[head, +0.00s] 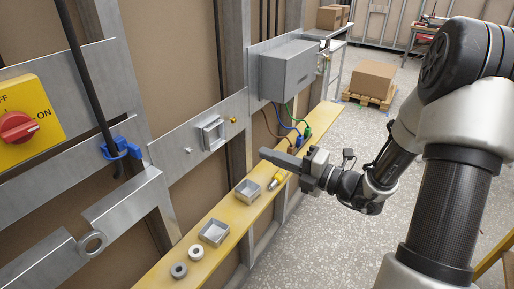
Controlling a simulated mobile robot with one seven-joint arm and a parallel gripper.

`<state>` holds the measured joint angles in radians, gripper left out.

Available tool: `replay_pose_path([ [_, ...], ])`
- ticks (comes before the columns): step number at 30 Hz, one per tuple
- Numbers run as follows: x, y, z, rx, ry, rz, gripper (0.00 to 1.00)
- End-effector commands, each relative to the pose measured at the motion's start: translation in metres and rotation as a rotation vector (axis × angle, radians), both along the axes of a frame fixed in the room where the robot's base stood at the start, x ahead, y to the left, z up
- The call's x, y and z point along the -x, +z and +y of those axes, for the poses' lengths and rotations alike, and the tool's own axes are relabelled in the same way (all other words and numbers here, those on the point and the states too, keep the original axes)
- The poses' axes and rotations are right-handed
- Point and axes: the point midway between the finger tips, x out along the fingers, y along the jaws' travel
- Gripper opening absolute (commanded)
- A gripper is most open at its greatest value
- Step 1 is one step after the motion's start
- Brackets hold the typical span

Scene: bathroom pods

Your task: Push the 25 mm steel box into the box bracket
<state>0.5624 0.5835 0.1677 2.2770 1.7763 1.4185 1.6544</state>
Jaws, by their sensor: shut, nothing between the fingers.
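A square grey metal fitting (212,133), which looks like the box bracket, is mounted on the horizontal steel strip of the wall frame. Whether a box sits inside it is too small to tell. Two open grey steel boxes lie on the yellow plank: one farther off (247,190) and a nearer one (214,232). I cannot tell which is the 25 mm one. My gripper (264,153) is shut and empty, pointing left above the plank, to the right of the fitting and apart from it and from both boxes.
A yellow-handled tool (277,179) and two ring-shaped rolls (187,262) lie on the plank. A grey cabinet (289,70) with coloured cables hangs beyond my gripper. A black pipe with a blue clamp (121,148) and a red-yellow switch (25,118) are at left.

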Motion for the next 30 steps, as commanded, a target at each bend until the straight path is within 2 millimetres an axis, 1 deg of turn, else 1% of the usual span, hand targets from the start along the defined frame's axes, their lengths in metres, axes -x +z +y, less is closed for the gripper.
replay_pose_path([
  [1,-0.009,0.003,0.014,0.046,0.006,-0.061,0.0],
  [3,-0.02,0.003,0.029,0.115,0.005,-0.149,0.0],
  [6,-0.032,0.002,0.047,0.195,0.003,-0.252,0.0],
  [9,-0.039,0.001,0.059,0.247,0.001,-0.317,0.0],
  [14,-0.047,-0.001,0.07,0.276,-0.001,-0.353,0.0],
  [24,-0.07,-0.002,0.1,0.275,-0.001,-0.352,0.0],
  [30,-0.078,-0.001,0.109,0.274,-0.002,-0.351,0.0],
])
